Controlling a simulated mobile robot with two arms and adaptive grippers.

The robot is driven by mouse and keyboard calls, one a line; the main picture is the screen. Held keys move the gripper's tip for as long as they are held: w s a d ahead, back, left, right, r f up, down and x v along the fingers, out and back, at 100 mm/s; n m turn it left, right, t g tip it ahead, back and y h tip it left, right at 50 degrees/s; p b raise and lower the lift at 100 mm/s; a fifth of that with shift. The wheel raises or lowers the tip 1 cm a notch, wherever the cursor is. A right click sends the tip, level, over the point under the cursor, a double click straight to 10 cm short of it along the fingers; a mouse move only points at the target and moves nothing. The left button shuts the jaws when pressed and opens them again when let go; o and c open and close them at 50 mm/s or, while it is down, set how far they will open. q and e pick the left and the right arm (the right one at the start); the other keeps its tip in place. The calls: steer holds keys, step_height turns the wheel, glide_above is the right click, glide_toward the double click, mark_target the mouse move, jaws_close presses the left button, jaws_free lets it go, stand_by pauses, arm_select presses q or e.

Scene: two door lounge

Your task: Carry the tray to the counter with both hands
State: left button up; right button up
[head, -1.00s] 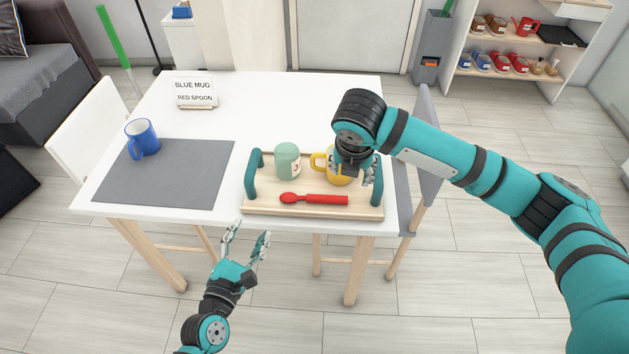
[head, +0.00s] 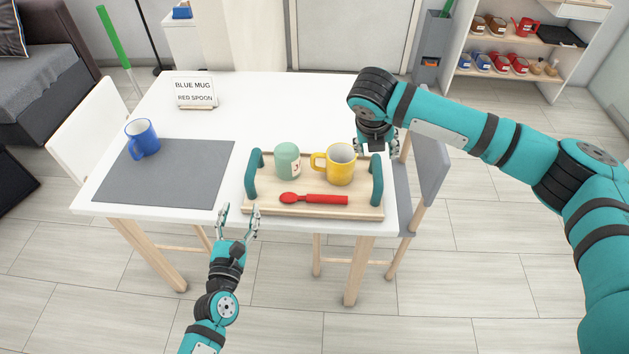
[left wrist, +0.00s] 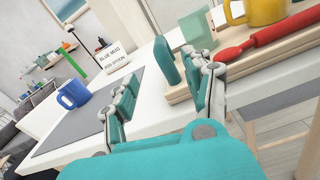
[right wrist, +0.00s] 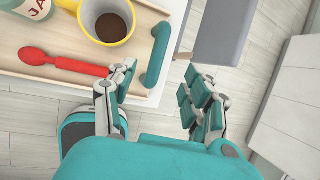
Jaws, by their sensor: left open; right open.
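The wooden tray (head: 300,207) lies on the white table near its front right corner, with a teal handle (head: 252,175) at its left end and another (head: 376,180) at its right end. On it are a yellow mug (head: 340,164) with dark contents, a green jar (head: 287,160) and a red spoon (head: 313,199). My left gripper (head: 238,209) is open and empty at the table's front edge, just left of the tray; the left handle shows beyond its fingers in the left wrist view (left wrist: 166,62). My right gripper (head: 376,148) is open above the right handle, which shows beside its left finger in the right wrist view (right wrist: 159,55).
A blue mug (head: 142,138) stands on a grey mat (head: 165,178) at left. A sign (head: 195,92) reading BLUE MUG, RED SPOON stands farther back. A grey chair (head: 430,165) is close at the table's right side.

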mark_target(251, 171)
arm_select(q)
steer(key=w, duration=0.4)
steer(key=w+d, duration=0.1)
steer(key=w, duration=0.8)
steer(key=shift+d, duration=0.35)
arm_select(e)
steer(key=x, duration=1.3)
steer(key=shift+w, duration=0.1)
arm_select(q)
jaws_close()
arm_select(e)
jaws_close()
arm_select(q)
steer(key=shift+r, duration=0.1)
